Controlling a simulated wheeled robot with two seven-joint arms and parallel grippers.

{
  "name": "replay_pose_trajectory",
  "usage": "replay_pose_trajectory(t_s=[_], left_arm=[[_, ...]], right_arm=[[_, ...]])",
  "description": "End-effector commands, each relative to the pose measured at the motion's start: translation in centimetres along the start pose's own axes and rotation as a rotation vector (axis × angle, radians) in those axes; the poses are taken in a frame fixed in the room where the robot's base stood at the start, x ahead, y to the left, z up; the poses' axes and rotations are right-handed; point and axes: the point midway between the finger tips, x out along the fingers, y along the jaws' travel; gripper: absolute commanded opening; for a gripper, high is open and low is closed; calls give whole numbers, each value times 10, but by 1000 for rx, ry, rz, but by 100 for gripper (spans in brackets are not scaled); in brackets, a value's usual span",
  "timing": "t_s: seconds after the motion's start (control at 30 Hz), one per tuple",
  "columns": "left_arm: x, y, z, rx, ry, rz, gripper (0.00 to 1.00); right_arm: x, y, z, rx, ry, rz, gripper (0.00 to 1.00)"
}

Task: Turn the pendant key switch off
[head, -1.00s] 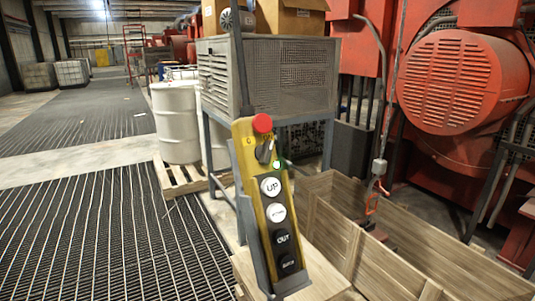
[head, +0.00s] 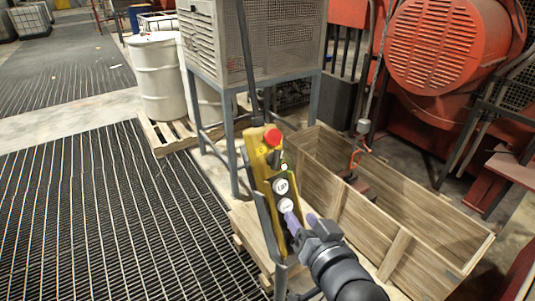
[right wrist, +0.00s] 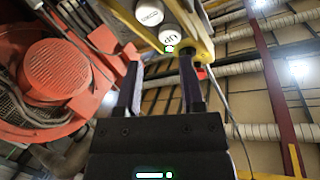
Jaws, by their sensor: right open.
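The yellow pendant (head: 260,165) hangs tilted from a cable near the middle of the head view. Its red mushroom button (head: 272,137) is at the top, with the black key switch (head: 274,157) just below and a lit green lamp (head: 285,167) beside it. My right gripper (head: 301,219) is open and empty, in front of the lower pendant, below the key switch. In the right wrist view the pendant (right wrist: 208,45) shows upside down, beyond the fingers (right wrist: 162,68). The key switch is not clear there. My left gripper is not in view.
An open wooden crate (head: 335,205) stands right of and behind the pendant. A grey mesh cabinet on legs (head: 270,45) and white drums (head: 158,75) on a pallet stand behind. Red machinery (head: 445,45) fills the back right. Grated floor (head: 90,220) at left is clear.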

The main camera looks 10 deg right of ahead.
Motion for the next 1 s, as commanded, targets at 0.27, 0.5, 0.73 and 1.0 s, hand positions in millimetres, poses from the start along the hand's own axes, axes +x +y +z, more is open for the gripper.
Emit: replay_pose_trajectory(t_s=[0.27, 0.5, 0.73, 1.0], left_arm=[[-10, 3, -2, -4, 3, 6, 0], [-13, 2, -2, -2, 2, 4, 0], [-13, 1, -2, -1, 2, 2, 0], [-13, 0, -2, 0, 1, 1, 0]], right_arm=[[3, -30, -62, 72, 159, -94, 50], [59, -35, -70, 71, 155, -94, 50], [82, -36, -72, 72, 154, -93, 50], [83, -36, -72, 71, 153, -93, 46]])
